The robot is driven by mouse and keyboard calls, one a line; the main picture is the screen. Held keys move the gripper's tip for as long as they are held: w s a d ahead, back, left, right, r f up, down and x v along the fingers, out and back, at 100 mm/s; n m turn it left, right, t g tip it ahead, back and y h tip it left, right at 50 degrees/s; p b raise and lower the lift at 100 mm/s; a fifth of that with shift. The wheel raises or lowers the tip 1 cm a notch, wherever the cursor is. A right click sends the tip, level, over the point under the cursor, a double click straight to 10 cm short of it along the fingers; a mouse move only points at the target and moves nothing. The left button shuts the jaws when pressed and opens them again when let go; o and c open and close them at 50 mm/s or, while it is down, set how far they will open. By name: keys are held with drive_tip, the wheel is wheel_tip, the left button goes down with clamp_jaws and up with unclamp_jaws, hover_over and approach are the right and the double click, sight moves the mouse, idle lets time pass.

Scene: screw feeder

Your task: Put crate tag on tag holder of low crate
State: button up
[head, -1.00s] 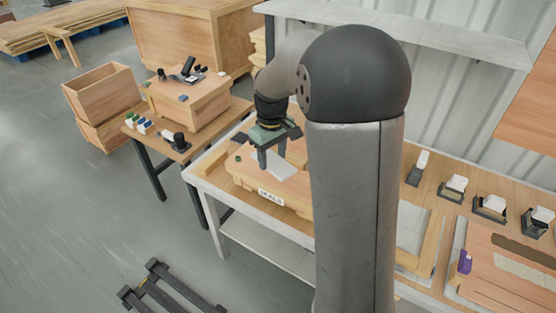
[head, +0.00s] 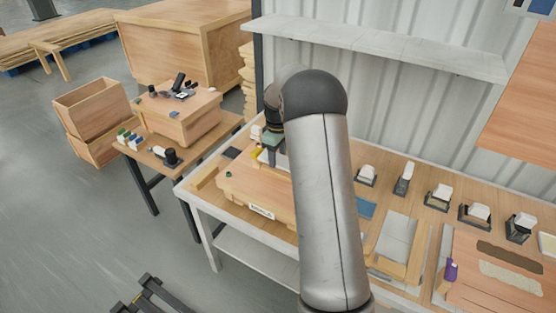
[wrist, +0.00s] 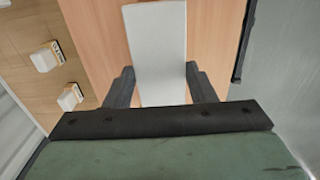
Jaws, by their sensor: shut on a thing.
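My gripper (head: 271,152) is over the back part of the low wooden crate (head: 240,185), partly hidden by my arm in the head view. In the wrist view its two dark fingers (wrist: 161,88) are shut on a flat white plate, the crate tag (wrist: 157,45). The tag extends beyond the fingertips above a wood surface. The crate sits on the workbench with a white lettered label (head: 261,211) on its front face. I cannot make out an empty tag holder on it.
Several dark stands with white pieces (head: 438,197) line the bench to the right. A side table (head: 150,158) at the left carries a wooden box (head: 180,115) and small items. A grey shelf (head: 380,45) hangs above the bench. The floor at the left is mostly clear.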

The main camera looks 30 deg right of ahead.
sight(278, 157)
drive_tip(key=shift+w+d+f, duration=0.25)
drive_tip(key=shift+f, duration=1.6)
drive_tip(key=shift+f, duration=0.15)
drive_tip(key=o, duration=1)
